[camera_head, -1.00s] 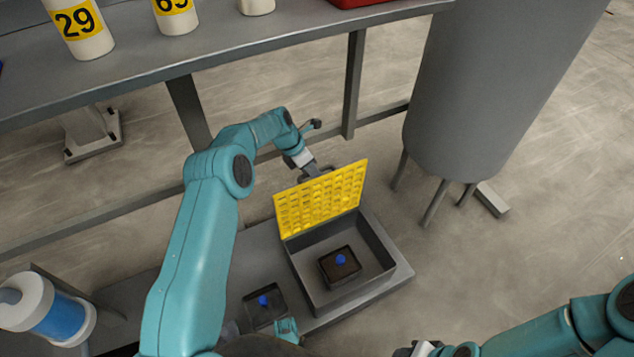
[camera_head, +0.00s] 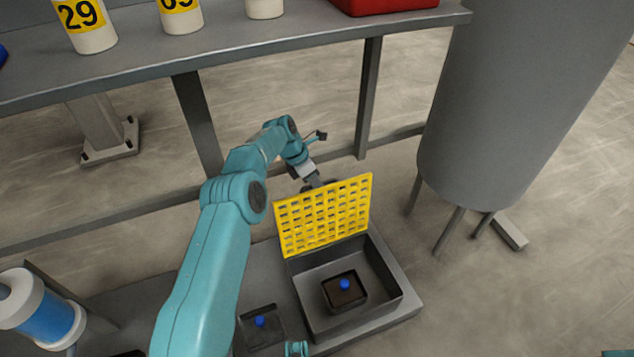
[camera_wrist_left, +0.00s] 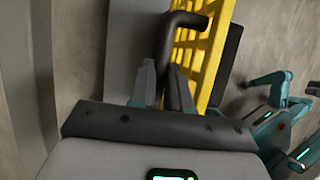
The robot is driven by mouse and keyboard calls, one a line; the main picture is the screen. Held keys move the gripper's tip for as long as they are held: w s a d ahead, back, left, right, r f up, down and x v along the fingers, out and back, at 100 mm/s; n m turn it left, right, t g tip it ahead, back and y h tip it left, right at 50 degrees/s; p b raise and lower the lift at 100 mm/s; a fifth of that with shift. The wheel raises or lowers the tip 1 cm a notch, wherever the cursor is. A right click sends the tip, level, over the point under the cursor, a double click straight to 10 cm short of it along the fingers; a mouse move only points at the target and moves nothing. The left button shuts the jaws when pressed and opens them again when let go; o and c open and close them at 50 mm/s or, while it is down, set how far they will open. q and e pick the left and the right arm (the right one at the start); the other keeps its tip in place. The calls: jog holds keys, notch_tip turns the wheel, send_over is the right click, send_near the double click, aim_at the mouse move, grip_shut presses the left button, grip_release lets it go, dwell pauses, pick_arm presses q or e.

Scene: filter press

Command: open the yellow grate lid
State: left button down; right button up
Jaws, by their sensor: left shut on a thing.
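The yellow grate lid (camera_head: 324,215) stands raised, roughly upright, along the far edge of the open grey box (camera_head: 348,327). My left gripper (camera_head: 314,184) is behind the lid's upper part in the head view. In the left wrist view its fingers (camera_wrist_left: 160,85) are shut on the lid's dark bent handle (camera_wrist_left: 182,45), and the yellow grate (camera_wrist_left: 203,50) shows just to the right. Inside the box lies a dark square block with a blue knob (camera_head: 345,285). My right gripper is not in view.
A second dark square piece with a blue knob (camera_head: 260,321) sits left of the box. A grey tank on legs (camera_head: 490,110) stands to the right. A grey table (camera_head: 280,45) with numbered white containers and a red bin (camera_head: 390,5) spans the back.

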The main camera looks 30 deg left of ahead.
pick_arm(q)
jog(key=c, duration=1.1)
grip_release()
jog(key=shift+s+a+f, duration=0.1)
jog(key=shift+s+f, duration=0.1)
jog(key=shift+f, duration=0.15)
jog(key=shift+r, duration=0.2)
jog(key=shift+w, duration=0.1)
jog(key=shift+a+r, duration=0.1)
jog(key=shift+r, duration=0.25)
jog(key=p+v, duration=0.5)
jog(key=v, duration=1)
jog(key=shift+a+r+p, duration=0.2)
jog(key=shift+r+p, duration=0.05)
jog(key=shift+p, duration=0.15)
